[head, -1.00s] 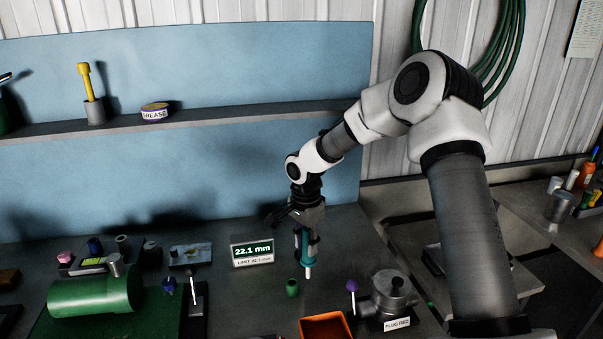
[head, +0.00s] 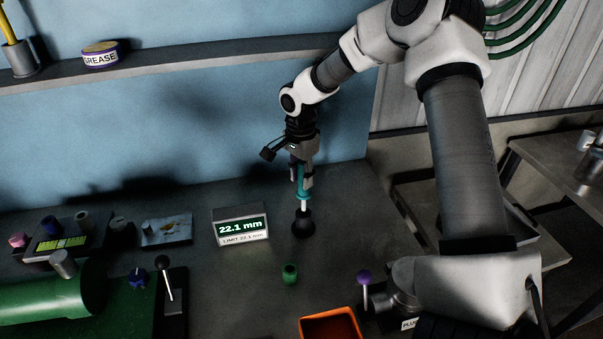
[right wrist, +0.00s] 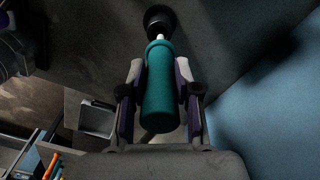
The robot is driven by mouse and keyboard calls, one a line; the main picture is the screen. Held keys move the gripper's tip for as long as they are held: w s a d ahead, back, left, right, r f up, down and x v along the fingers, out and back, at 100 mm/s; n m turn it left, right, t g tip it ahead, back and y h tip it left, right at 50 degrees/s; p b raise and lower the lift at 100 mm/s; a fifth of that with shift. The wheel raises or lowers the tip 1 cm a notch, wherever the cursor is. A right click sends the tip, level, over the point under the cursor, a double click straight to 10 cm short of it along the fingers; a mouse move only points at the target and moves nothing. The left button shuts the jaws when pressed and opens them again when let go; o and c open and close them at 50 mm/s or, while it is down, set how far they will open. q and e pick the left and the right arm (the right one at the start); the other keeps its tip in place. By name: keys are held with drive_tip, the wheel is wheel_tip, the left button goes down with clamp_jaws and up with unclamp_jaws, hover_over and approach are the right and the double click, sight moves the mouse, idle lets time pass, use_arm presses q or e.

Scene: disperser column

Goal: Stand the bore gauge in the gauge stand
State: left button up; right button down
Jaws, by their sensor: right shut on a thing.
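The bore gauge (head: 304,192) has a teal handle and a thin white stem pointing down. My right gripper (head: 302,179) is shut on its handle and holds it about upright. The gauge stand (head: 303,226), a small black round holder, is on the bench directly under the gauge. The white stem's lower end meets the stand's top in the head view; how far it is inside cannot be told. The right wrist view shows the teal handle (right wrist: 160,90) between both fingers (right wrist: 160,68), with the black stand (right wrist: 159,20) beyond the stem. My left gripper is not in view.
A display reading 22.1 mm (head: 241,227) stands left of the stand. A purple-knobbed lever (head: 364,279) is at right. The blue panel (head: 180,130) rises behind.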

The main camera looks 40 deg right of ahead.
sight(301, 195)
wheel_tip(301, 195, down, 4)
drive_tip(key=b, duration=0.3)
drive_tip(key=shift+s+a+r, duration=0.15)
drive_tip(key=shift+r, duration=0.1)
drive_tip(key=shift+s+a+f, duration=0.1)
drive_tip(key=shift+f, duration=0.5)
drive_tip(key=shift+w+d+f+b, duration=0.2)
drive_tip(key=shift+w+f+b, duration=0.1)
drive_tip(key=shift+f, duration=0.25)
drive_tip(key=shift+s, duration=0.1)
drive_tip(key=shift+s+a+r, duration=0.1)
drive_tip(key=shift+r, duration=0.05)
drive_tip(key=c, duration=0.7)
unclamp_jaws()
drive_tip(key=shift+c, duration=0.2)
